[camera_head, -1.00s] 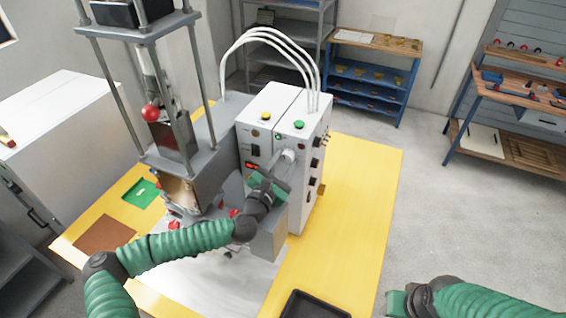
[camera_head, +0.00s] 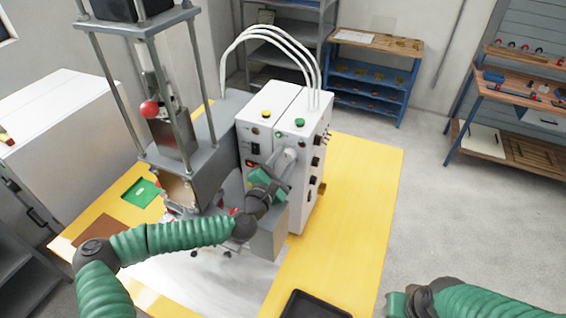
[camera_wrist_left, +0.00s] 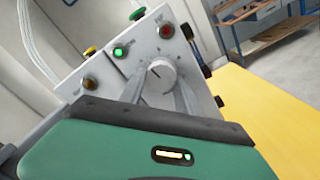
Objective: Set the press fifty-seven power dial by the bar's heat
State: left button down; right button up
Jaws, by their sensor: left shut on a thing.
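The press (camera_head: 190,140) is a grey upright frame with a red ball handle (camera_head: 150,109). Beside it stands a white control box (camera_head: 270,125) with buttons, lamps and knobs. The pale round power dial (camera_head: 290,155) sits on its front face. It shows larger in the left wrist view (camera_wrist_left: 161,75), a dark mark near its top. My left gripper (camera_head: 284,166) is shut on the dial, one finger on each side. My right gripper (camera_head: 402,301) is at the bottom right, away from everything; its jaws are unclear. I cannot make out the bar's heat.
The yellow table (camera_head: 365,190) is clear right of the box. A black tray (camera_head: 312,305) lies at its front edge. A green mat (camera_head: 140,192) and a brown mat (camera_head: 95,228) lie at the left. Several white hoses (camera_head: 275,38) arch above the box.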

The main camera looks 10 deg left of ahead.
pick_arm(q)
jog(key=m, duration=0.2)
jog(key=m+b, duration=0.1)
jog(key=m, duration=0.1)
jog(key=m+b, duration=0.1)
jog(key=m, duration=0.1)
jog(key=shift+r+m, duration=0.25)
jog(key=shift+m, duration=0.05)
jog(key=m+b, duration=0.1)
jog(key=m, duration=0.3)
jog(key=shift+d+m, duration=0.1)
jog(key=shift+m, duration=0.3)
jog(key=shift+s+f+m+b, duration=0.15)
jog(key=shift+m+b, duration=0.2)
jog(key=shift+m, duration=0.35)
jog(key=shift+f, duration=0.1)
jog(key=c, duration=1.2)
grip_release()
jog(key=shift+o, duration=1.2)
jog(key=shift+d, duration=0.1)
jog(key=shift+o, duration=0.4)
jog(key=shift+r, duration=0.2)
